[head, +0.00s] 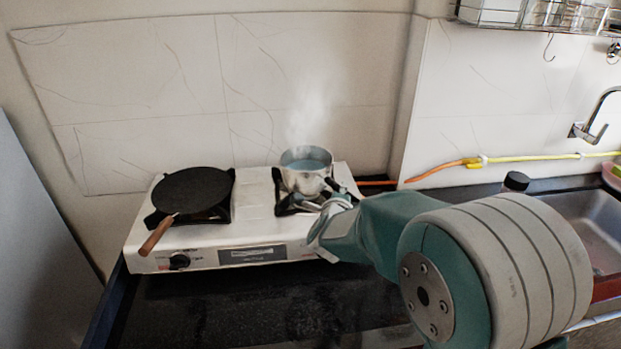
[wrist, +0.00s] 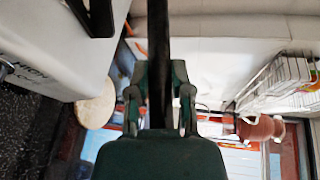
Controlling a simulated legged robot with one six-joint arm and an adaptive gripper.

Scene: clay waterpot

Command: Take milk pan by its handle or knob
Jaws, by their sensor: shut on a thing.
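The milk pan (head: 303,181) is a small light metal pot with bluish liquid inside and steam rising above it. It stands upright on the right burner of the white stove. My gripper (head: 330,194) reaches in from the right, at the pan's near right side. In the wrist view, my gripper (wrist: 159,92) has its two fingers on either side of the dark, straight pan handle (wrist: 158,40) and is shut on it. My own arm hides part of the stove's right side in the head view.
A flat black pan (head: 193,189) with a wooden handle sits on the left burner of the stove (head: 150,262). A tiled wall stands close behind. A yellow and orange hose (head: 520,158), a dark-capped bottle (head: 515,181) and a sink (head: 590,225) are to the right.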

